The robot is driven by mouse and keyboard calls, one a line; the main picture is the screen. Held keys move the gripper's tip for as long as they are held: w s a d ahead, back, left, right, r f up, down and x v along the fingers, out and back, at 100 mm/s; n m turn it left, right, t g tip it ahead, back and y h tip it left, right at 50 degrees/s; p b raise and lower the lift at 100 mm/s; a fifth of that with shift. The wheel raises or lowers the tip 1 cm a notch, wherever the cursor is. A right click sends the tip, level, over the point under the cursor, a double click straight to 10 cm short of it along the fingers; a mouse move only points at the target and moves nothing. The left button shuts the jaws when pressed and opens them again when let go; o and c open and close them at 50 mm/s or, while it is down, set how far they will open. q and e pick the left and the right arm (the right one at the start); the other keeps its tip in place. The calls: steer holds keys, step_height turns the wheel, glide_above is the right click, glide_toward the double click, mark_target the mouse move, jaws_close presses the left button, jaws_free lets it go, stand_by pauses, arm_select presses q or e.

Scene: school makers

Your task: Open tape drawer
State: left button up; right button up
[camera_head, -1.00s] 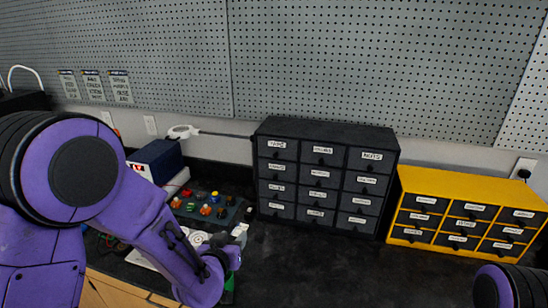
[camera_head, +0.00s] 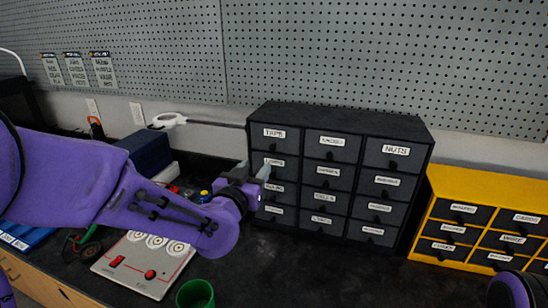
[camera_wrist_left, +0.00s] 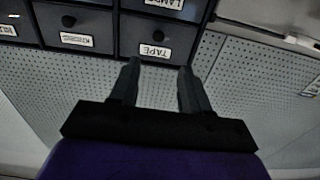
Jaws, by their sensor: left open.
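The tape drawer (camera_head: 274,133) is the top left drawer of the dark grey cabinet (camera_head: 345,118). It is shut, with a white label and a small dark knob. My left gripper (camera_head: 254,171) is open and empty in front of the cabinet's left column, a little below the tape drawer in the picture. In the left wrist view, the tape drawer (camera_wrist_left: 137,38) lies beyond my two open fingers (camera_wrist_left: 158,76), its label and knob between their directions. The fingers look apart from the knob. My right gripper is not in view; only part of my right arm shows at bottom right.
A yellow cabinet (camera_head: 485,190) stands to the right. A green cup (camera_head: 195,294), a grey board with red buttons (camera_head: 145,262) and a blue box (camera_head: 147,152) are near my left arm. The black counter (camera_head: 310,270) before the dark cabinet is clear.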

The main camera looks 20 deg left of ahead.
mark_target(271, 148)
arm_select(q)
steer(key=w+p, duration=0.1)
steer(key=w, duration=0.2)
steer(key=w+p, duration=0.1)
steer(key=w, duration=0.3)
steer(key=w+p, duration=0.1)
steer(key=w, duration=0.3)
steer(key=shift+d+f, duration=0.15)
steer(key=shift+d, duration=0.2)
steer(key=shift+s, duration=0.1)
steer(key=shift+c, duration=0.9)
jaws_close()
steer(key=shift+a, duration=0.1)
